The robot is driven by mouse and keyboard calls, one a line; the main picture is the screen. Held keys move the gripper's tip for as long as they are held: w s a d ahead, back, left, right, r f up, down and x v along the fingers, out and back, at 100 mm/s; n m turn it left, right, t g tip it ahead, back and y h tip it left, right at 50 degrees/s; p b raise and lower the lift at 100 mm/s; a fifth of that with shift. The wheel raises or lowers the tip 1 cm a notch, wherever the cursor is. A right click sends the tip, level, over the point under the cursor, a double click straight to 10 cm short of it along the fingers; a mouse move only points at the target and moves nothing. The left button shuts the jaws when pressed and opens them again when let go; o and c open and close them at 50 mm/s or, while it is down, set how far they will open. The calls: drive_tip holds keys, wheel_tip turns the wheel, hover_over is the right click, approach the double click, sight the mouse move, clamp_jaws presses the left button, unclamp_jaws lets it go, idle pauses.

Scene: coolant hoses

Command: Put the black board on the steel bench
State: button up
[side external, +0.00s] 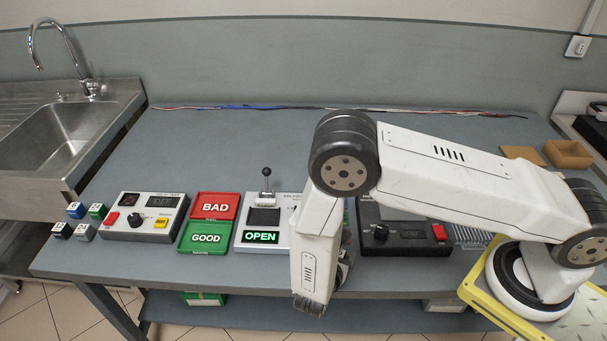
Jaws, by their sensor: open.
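I cannot pick out the black board for certain; a flat dark panel (264,217) lies in the white fixture marked OPEN (247,247), and a small black cube with a white top (61,231) stands at the left. The steel surface in view is the sink counter (118,92) at the upper left. The grey worktop (200,135) fills the middle. My gripper (345,262) is mostly hidden behind my white forearm, just right of the OPEN fixture; only a dark sliver shows. It is open. Whether anything lies between its fingers is hidden.
Red BAD (215,206) and green GOOD (206,237) trays lie left of the fixture. A tester with a display (147,217) stands farther left, beside several small cubes. A black device (405,237) sits right of my forearm. Wires (250,107) run along the back. The back-left worktop is clear.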

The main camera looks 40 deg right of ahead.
drive_tip(key=shift+r, duration=0.1)
drive_tip(key=shift+a+r, duration=0.1)
drive_tip(key=shift+a, duration=0.05)
drive_tip(key=v, duration=1.1)
drive_tip(key=shift+a+r, duration=0.25)
drive_tip(key=shift+a, duration=0.05)
drive_tip(key=shift+s, duration=0.1)
drive_tip(key=d+r+m+g+y, duration=0.2)
drive_tip(key=d+r+m+y, duration=1)
drive_tip(key=m, duration=1)
drive_tip(key=d+r, duration=0.3)
drive_tip(key=d, duration=0.1)
drive_tip(key=shift+d+r+m+g+y, duration=0.2)
drive_tip(key=shift+r+m+g+y, duration=0.1)
drive_tip(key=shift+r+g, duration=0.1)
